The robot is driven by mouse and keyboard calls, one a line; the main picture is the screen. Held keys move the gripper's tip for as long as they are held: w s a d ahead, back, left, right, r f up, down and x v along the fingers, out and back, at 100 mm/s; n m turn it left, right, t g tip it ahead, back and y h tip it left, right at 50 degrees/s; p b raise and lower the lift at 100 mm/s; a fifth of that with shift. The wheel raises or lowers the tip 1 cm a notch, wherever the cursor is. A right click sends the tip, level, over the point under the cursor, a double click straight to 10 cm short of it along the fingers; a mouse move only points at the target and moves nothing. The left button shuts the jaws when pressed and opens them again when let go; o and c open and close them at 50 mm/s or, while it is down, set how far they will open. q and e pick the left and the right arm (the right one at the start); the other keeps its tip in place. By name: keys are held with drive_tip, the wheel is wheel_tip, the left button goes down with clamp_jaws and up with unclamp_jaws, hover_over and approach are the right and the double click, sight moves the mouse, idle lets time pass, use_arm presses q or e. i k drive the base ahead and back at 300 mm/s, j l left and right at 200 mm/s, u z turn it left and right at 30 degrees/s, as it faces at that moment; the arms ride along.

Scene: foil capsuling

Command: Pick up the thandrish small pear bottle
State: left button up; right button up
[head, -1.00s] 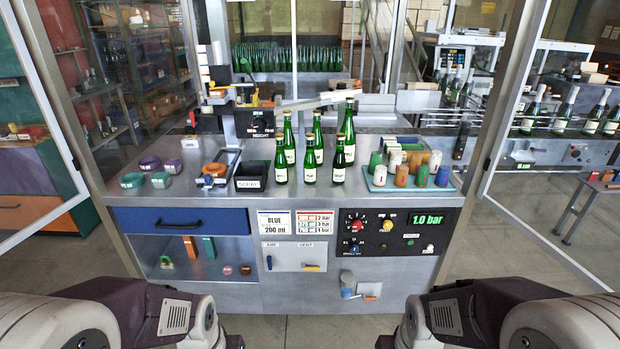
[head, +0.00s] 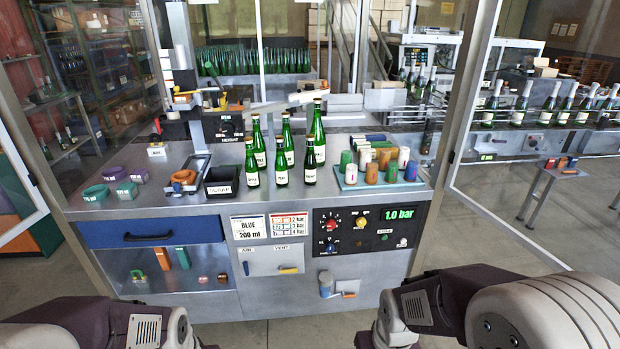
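Several green glass bottles with white labels stand upright in a cluster on the grey bench. The front row has a left bottle (head: 252,166), a middle bottle (head: 282,162) and a right bottle (head: 310,160); the right one looks small with a dark top. Behind stand a left one (head: 259,142), a middle one (head: 288,142) and a taller right one (head: 319,135). I cannot tell from the labels which is the thandrish small pear bottle. My arms show at the bottom left and bottom right, well in front of the bench; neither gripper's fingers are in view.
A tray (head: 341,185) of colored capsules stands right of the bottles. A control panel (head: 366,228) is on the bench front. Glass doors stand open on both sides.

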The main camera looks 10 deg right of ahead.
sight(282, 170)
drive_tip(key=i+j, duration=0.6)
drive_tip(key=i+j+z, duration=0.1)
drive_tip(key=i+j, duration=0.45)
drive_tip(key=j, duration=0.15)
drive_tip(key=i+j, duration=0.55)
drive_tip(key=i+j+z, duration=0.05)
drive_tip(key=j, duration=0.05)
